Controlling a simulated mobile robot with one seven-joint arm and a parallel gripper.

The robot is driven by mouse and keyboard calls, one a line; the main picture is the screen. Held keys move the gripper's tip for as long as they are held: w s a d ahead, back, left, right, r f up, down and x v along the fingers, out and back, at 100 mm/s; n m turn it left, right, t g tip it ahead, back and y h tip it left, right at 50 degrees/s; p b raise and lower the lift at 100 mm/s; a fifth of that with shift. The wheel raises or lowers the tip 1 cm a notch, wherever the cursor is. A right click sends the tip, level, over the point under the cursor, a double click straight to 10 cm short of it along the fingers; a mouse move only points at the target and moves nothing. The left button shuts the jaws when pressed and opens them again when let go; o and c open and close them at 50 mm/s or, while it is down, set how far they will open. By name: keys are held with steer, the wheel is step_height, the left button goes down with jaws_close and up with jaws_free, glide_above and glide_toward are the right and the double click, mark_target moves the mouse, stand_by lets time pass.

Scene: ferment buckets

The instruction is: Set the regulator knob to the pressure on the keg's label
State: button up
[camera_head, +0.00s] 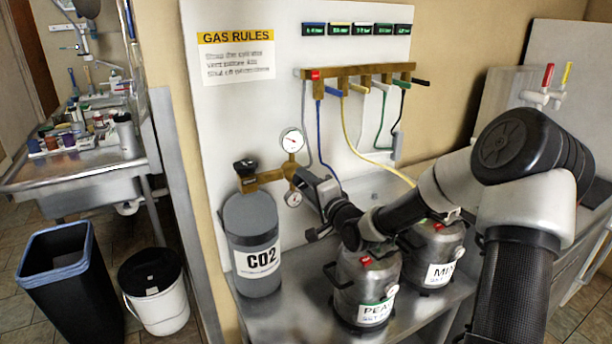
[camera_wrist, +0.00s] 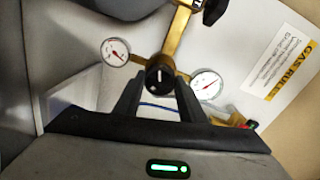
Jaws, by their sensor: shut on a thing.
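The black regulator knob (camera_wrist: 158,77) with a white mark sits on the brass regulator (camera_wrist: 170,45) in the wrist view. My gripper (camera_wrist: 158,88) is shut on the knob, one finger on each side. In the head view my gripper (camera_head: 308,192) hides the knob. A gauge (camera_head: 292,140) stands above the brass body (camera_head: 268,176), and a second gauge (camera_head: 294,199) lies below it. A keg (camera_head: 352,296) with a green-edged label starting "PEA" and another keg (camera_head: 440,240) with a label starting "MI" stand on the bench; the pressure figures are too blurred to read.
A grey CO2 cylinder (camera_head: 250,222) stands left of the kegs. A brass manifold (camera_head: 360,72) with coloured hoses hangs on the white panel, beside a GAS RULES sign (camera_head: 236,58). A bin (camera_head: 75,285) and a white bucket (camera_head: 160,305) stand on the floor.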

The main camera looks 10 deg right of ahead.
steer(key=shift+m+p, duration=1.65)
steer(key=shift+m, duration=1.95)
steer(key=shift+y, duration=0.3)
steer(key=o, duration=1.1)
steer(key=shift+c, duration=0.2)
steer(key=p+v, duration=0.1)
steer(key=v, duration=1.6)
steer(key=shift+s, duration=0.25)
